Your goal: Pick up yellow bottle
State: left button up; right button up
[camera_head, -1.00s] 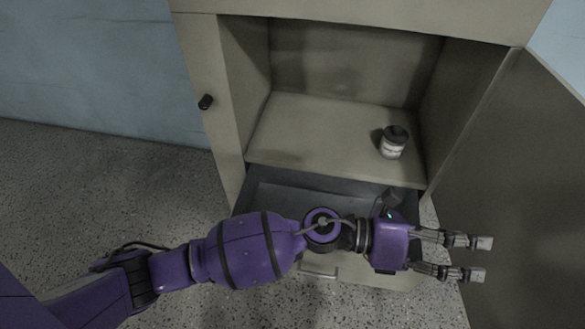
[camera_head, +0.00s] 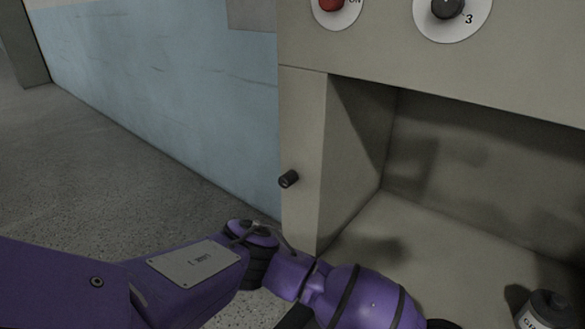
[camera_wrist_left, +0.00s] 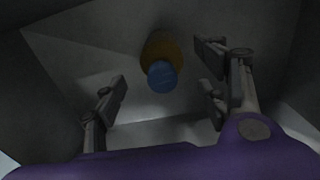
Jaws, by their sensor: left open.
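The yellow bottle (camera_wrist_left: 160,47) shows in the left wrist view as a dim yellow-orange body with a blue cap (camera_wrist_left: 162,76) towards the camera. It is inside a dark grey, walled space. My left gripper (camera_wrist_left: 162,88) is open, with its fingers on either side of the bottle in the picture. Neither finger visibly touches it, and the distance to it is hard to judge. The lower part of the bottle is hidden behind its cap. In the head view my left arm runs along the bottom, its gripper out of frame. My right gripper is not in view.
In the head view an open cabinet (camera_head: 304,120) with a black knob (camera_head: 289,179) stands at the right. A grey jar with a dark lid (camera_head: 543,312) sits on its shelf (camera_head: 440,240). Speckled floor (camera_head: 110,160) lies open at the left, beside a blue wall (camera_head: 160,90).

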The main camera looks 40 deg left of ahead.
pick_arm(q)
jog(key=shift+w+f, duration=0.1)
jog(key=shift+f, duration=0.4)
jog(key=shift+s+f+b, duration=0.2)
jog(key=shift+f+b, duration=0.15)
jog(key=shift+f, duration=1.05)
jog(key=f, duration=0.2)
jog(key=f+b, duration=0.1)
jog(key=shift+w+f, duration=0.2)
jog(key=shift+f, duration=0.2)
jog(key=shift+w+d+f, duration=0.1)
jog(key=shift+f, duration=0.05)
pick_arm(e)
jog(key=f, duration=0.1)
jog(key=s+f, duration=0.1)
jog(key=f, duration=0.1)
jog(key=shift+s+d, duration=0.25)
pick_arm(q)
grip_shut()
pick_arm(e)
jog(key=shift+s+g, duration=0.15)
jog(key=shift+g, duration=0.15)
